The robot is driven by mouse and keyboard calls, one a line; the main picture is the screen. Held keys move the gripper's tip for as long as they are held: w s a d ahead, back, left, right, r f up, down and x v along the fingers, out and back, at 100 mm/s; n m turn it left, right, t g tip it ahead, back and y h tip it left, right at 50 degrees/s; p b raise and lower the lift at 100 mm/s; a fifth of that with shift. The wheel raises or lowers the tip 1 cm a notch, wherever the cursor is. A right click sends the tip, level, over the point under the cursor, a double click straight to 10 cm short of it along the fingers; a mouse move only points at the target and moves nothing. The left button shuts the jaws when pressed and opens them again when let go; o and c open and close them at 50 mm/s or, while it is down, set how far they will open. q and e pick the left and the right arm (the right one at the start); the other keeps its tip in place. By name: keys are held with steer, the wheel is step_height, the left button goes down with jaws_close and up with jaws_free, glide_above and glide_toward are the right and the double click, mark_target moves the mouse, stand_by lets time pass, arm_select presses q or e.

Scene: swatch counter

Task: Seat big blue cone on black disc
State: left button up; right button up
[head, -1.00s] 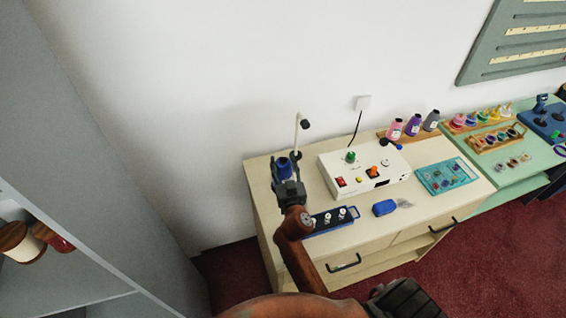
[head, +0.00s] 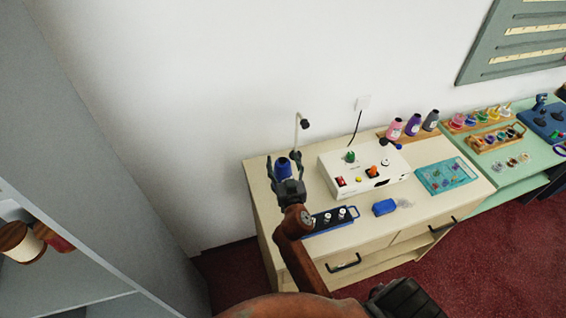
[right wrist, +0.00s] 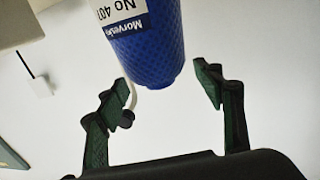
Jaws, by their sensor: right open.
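The big blue cone (head: 283,169) stands near the left back of the cream counter, beside a thin pale rod with a black tip. In the right wrist view, the cone (right wrist: 150,50) shows a white label, and its lower end is between and just beyond the fingertips. My right gripper (head: 285,166) is open around the cone, with a gap visible on both sides. In the right wrist view, its two fingers (right wrist: 166,88) are spread and apart from the cone. No black disc can be made out; the area under the cone is hidden by the gripper. My left gripper is not in view.
A white control box (head: 360,167) stands right of the cone. A dark blue rack (head: 330,219) with white-topped pieces, a blue block (head: 385,207) and a teal tray (head: 448,178) are nearby. Several cones (head: 412,126) stand behind. A grey cabinet (head: 90,130) is at left.

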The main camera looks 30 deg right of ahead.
step_height(320, 180, up, 9)
steer(key=shift+r, duration=0.2)
stand_by(0.6)
